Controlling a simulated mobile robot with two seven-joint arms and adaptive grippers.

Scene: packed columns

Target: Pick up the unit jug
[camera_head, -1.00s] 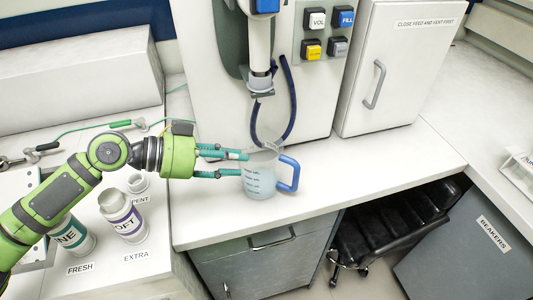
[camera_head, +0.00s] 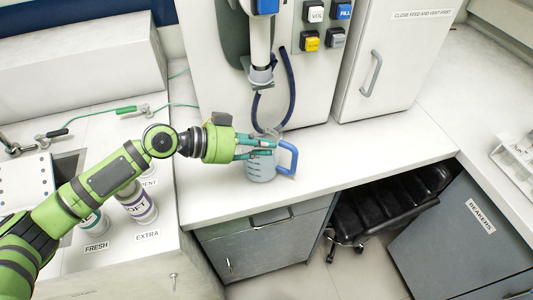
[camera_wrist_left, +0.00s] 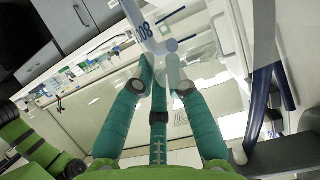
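The unit jug (camera_head: 261,169) is a clear, bluish jug with a blue handle (camera_head: 293,157). It stands upright on the white counter below the machine's spout. My left gripper (camera_head: 273,149) reaches in from the left at the jug's upper part. Its green fingers draw together at the tips and appear closed on the jug near the rim, on the handle side. In the left wrist view the gripper's fingertips (camera_wrist_left: 162,84) meet around a pale, see-through part marked "08" (camera_wrist_left: 146,31). The exact contact is hard to see. My right gripper is out of view.
The dispensing machine's spout (camera_head: 260,74) and a dark blue hose (camera_head: 290,95) are close behind the jug. A white cabinet (camera_head: 400,60) stands at the right. Labelled bottles (camera_head: 140,205) stand at the left, below my arm. The counter (camera_head: 350,160) right of the jug is clear.

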